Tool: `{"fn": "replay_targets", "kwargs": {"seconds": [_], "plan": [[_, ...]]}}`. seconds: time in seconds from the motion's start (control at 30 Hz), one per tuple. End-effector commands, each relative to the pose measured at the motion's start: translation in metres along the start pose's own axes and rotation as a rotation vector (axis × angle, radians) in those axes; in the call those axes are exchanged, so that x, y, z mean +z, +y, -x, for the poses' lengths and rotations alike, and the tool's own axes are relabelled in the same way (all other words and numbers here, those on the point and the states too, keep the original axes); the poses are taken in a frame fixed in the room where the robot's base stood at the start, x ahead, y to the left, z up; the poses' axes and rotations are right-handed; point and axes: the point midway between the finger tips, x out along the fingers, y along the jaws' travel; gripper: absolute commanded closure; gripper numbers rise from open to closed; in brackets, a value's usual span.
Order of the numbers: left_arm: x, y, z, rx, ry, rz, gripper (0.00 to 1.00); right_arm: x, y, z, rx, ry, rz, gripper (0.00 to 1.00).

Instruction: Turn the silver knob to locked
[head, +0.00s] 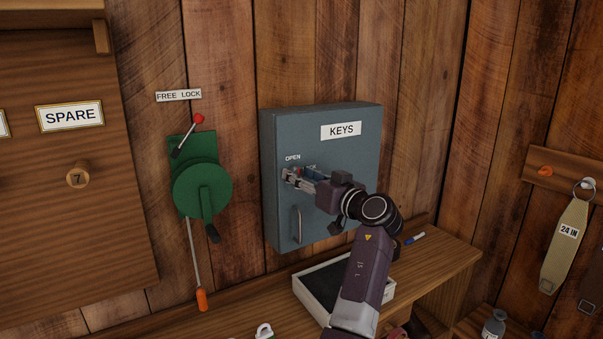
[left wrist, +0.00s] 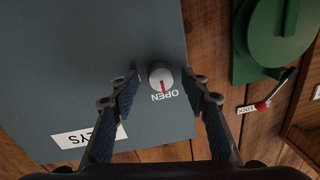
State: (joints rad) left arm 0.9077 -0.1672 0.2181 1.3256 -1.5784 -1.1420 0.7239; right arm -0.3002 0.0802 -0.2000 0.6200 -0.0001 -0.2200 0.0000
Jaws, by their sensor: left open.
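The silver knob (left wrist: 161,78) is on the front of the blue-grey KEYS box (head: 355,165). In the left wrist view its red mark points toward the word OPEN (left wrist: 164,96). No locked label is readable; the fingers may cover it. My left gripper (head: 298,177) is at the knob, and in the head view its fingers mostly hide it. In the left wrist view the open fingers stand on either side of the knob, with a small gap visible on each side. My right gripper is not in view.
A green crank lock (head: 202,187) with a red-tipped lever hangs left of the box. The box has a vertical handle (head: 297,224) below the knob.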

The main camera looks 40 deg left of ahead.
Motion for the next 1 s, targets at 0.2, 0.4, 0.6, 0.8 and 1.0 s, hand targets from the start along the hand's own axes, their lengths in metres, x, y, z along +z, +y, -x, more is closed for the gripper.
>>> {"fn": "replay_targets", "kwargs": {"seconds": [0.2,0.4,0.6,0.8,1.0], "plan": [[0.0002,-0.0001,-0.0015,0.0,0.0,0.001,0.58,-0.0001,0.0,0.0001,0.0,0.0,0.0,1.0],[0.0001,-0.0002,-0.0013,0.0,0.0,0.0,0.75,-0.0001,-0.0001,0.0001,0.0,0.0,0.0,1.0],[0.0001,0.0,-0.0011,0.0,0.0,0.0,0.97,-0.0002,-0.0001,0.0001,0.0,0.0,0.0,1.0],[0.0001,0.0,-0.0011,0.0,0.001,-0.009,1.0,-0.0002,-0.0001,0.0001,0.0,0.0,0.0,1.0],[-0.0003,-0.0001,-0.0012,-0.001,0.007,-0.068,1.0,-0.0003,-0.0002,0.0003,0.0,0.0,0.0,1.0]]}}
